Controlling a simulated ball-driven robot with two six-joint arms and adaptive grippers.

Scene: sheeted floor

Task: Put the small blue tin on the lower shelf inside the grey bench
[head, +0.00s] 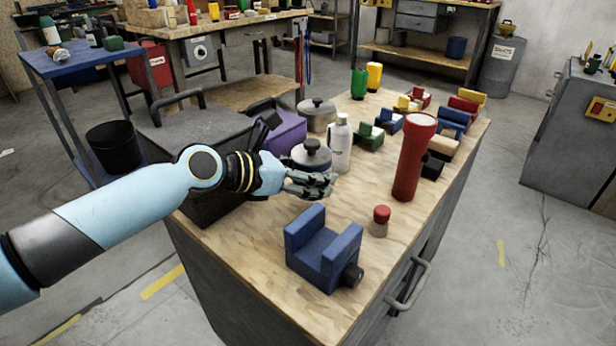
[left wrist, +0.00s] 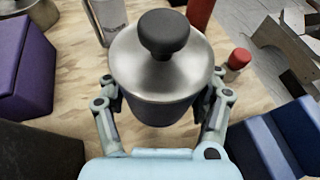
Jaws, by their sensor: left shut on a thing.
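A small tin (head: 311,154) with a silver lid, a black knob and a dark bluish body stands upright at the wooden top of the grey bench (head: 262,286). My left gripper (head: 312,184) is shut on it, with one finger on each side of its body. It also shows between the fingers in the left wrist view (left wrist: 160,62). I cannot tell whether its base touches the bench top. The bench's front has a grey handle (head: 411,285); its inside and lower shelf are hidden. My right gripper is not in view.
A blue vise-like block (head: 322,250), a red-capped jar (head: 380,221), a red torch (head: 412,160) and a white bottle (head: 340,145) stand near the tin. A purple box (head: 284,132) and a dark toolbox (head: 190,140) are left of it. Floor right of the bench is clear.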

